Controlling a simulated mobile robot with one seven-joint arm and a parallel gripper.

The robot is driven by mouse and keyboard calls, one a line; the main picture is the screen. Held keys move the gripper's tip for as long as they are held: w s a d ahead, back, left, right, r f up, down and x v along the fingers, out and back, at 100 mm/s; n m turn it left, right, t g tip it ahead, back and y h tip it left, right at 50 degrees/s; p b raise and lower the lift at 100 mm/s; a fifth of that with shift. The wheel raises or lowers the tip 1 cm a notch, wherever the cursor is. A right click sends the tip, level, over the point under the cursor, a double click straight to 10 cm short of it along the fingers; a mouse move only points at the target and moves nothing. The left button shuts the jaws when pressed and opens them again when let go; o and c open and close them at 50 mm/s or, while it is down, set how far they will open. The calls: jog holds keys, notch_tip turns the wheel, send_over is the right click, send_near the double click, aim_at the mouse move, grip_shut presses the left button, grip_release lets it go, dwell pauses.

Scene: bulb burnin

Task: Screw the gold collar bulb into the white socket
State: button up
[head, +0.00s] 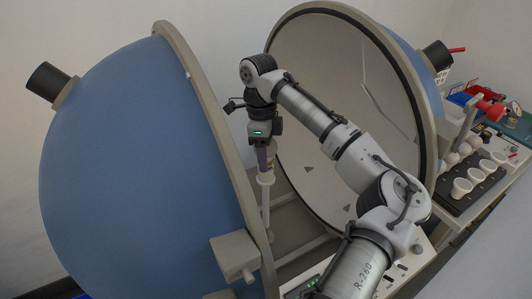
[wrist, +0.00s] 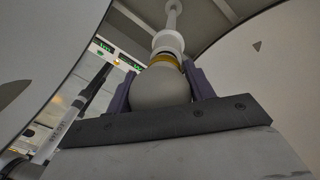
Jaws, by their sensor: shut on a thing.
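My gripper (head: 265,160) points down between the two halves of an open blue sphere. In the wrist view its purple fingers (wrist: 158,78) are shut on the pale round glass of the gold collar bulb (wrist: 160,90). The gold collar (wrist: 163,60) faces away from my wrist, at the mouth of the white socket (wrist: 168,42). Collar and socket look in line; how deep the base sits inside is hidden. In the head view the white socket (head: 266,179) tops a thin upright post (head: 267,215) just below my fingers. The bulb is mostly hidden there.
The left blue half (head: 130,170) and the right half's pale inside (head: 320,80) stand close on both sides of my arm. At the right, a dark tray (head: 463,203) holds white cups and round bulbs, with a red lamp-like thing (head: 490,110) and bins behind.

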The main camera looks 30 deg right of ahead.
jog(key=shift+a, duration=0.2)
jog(key=o, duration=0.9)
jog(key=shift+w, duration=0.1)
jog(key=shift+c, duration=0.2)
jog(key=shift+d, duration=0.1)
jog(key=shift+n, duration=0.4)
jog(key=n+h, duration=0.1)
jog(key=n, duration=0.4)
jog(key=shift+d, duration=0.15)
jog(key=n, duration=0.4)
jog(key=n+h, duration=0.1)
jog(key=n, duration=0.1)
jog(key=shift+s+d+n+t, duration=0.1)
jog(key=shift+s+n+t, duration=0.2)
jog(key=shift+t, duration=0.1)
jog(key=n, duration=0.5)
jog(key=shift+d+t, duration=0.1)
jog(key=shift+t, duration=0.3)
jog(key=n+t, duration=0.1)
jog(key=n, duration=0.4)
jog(key=shift+d+n, duration=0.15)
jog(key=shift+n, duration=0.15)
